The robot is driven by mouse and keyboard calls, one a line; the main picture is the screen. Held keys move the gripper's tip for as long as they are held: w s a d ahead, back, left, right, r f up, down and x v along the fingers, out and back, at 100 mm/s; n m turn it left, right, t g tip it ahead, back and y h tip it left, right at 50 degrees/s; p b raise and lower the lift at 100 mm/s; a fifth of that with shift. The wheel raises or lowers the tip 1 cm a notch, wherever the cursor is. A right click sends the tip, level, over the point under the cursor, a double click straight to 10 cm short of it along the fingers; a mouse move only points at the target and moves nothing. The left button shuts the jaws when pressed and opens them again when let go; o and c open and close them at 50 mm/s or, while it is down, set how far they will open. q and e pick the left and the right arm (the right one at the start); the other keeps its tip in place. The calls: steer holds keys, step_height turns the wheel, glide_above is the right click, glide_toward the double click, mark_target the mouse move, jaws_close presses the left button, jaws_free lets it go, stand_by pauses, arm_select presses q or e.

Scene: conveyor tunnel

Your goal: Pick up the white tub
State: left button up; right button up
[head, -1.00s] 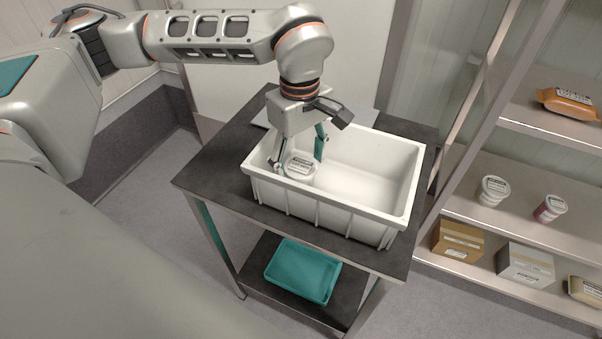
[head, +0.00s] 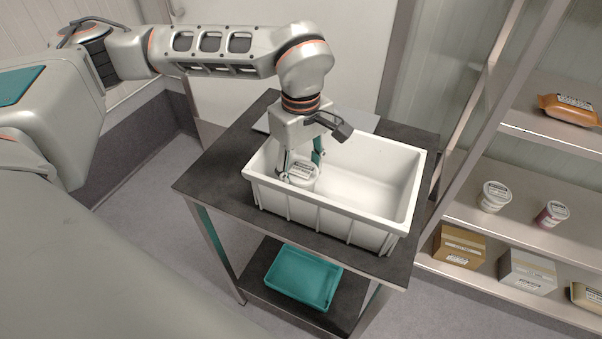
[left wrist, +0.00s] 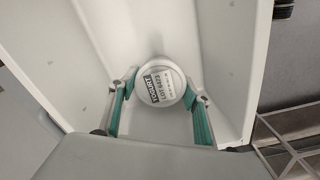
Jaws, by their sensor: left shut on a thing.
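The white tub (head: 303,174) has a round lid with a printed label. It sits inside the left part of the white crate (head: 398,212), close to the near wall. In the left wrist view the tub (left wrist: 163,86) shows from above, its label reading as yogurt. My left gripper (head: 301,171) reaches down into the crate and is shut on the tub, with one teal finger on each side. The fingers also show in the left wrist view (left wrist: 160,100). The tub's lower part is hidden by the crate wall. My right gripper is not in view.
The crate stands on a dark table (head: 215,172) with a teal tray (head: 303,279) on its lower shelf. The crate's right part is empty.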

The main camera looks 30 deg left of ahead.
mark_target(301, 170)
arm_select(q)
step_height(301, 170, up, 20)
steer(key=p, duration=0.1)
steer(key=shift+p, duration=0.35)
steer(key=shift+f, duration=0.15)
steer(key=o, duration=0.5)
steer(key=c, duration=0.9)
